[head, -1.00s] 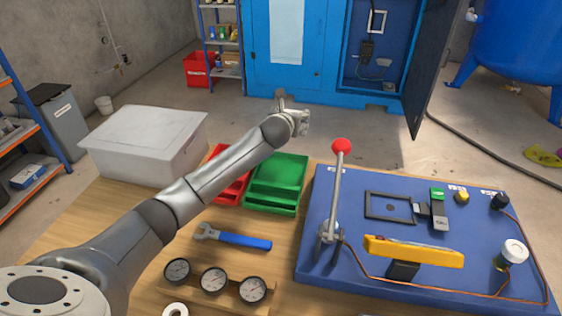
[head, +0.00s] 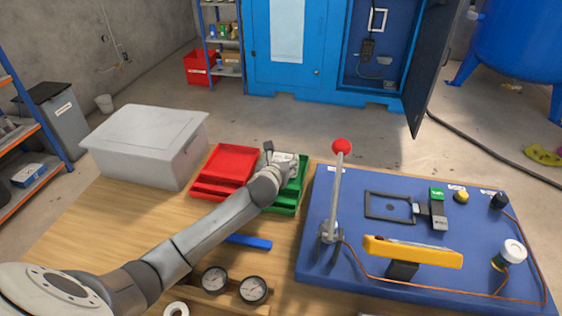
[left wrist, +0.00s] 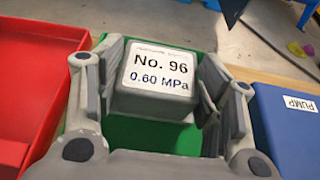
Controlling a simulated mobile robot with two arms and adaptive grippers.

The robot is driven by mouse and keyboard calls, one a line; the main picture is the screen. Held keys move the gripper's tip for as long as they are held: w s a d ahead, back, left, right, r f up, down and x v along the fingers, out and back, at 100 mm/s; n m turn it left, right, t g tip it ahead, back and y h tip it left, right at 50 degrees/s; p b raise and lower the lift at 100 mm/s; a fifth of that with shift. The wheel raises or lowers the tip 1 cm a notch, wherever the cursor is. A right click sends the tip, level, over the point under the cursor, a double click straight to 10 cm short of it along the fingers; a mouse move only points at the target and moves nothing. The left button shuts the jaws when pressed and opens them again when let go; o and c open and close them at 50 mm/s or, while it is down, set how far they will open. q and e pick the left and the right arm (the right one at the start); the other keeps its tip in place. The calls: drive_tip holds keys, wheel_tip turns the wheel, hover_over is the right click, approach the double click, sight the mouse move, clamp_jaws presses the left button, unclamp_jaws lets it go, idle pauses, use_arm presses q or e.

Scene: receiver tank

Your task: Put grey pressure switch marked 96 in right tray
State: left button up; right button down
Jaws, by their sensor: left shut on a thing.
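The grey pressure switch (left wrist: 150,103) shows in the left wrist view with a white label reading "No. 96, 0.60 MPa". My left gripper (left wrist: 158,75) is shut on it, with a finger on each side. The green tray (left wrist: 128,133), the right one of two, lies below the switch. In the head view my left gripper (head: 282,165) is over the green tray (head: 284,208) and hides much of it. I cannot tell whether the switch touches the tray floor. My right gripper is not in view.
The red tray (head: 226,166) stands directly left of the green one. A lidded grey box (head: 148,145) is farther left. The blue panel (head: 350,277) with an upright red-knobbed lever (head: 338,185) is close on the right. A blue-handled wrench (head: 250,241) and gauges (head: 253,290) lie nearer me.

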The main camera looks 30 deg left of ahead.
use_arm(q)
drive_tip(key=o, duration=1.3)
drive_tip(key=shift+c, duration=0.2)
drive_tip(key=v, duration=1.2)
drive_tip(key=shift+p, duration=0.35)
drive_tip(key=shift+f, duration=0.1)
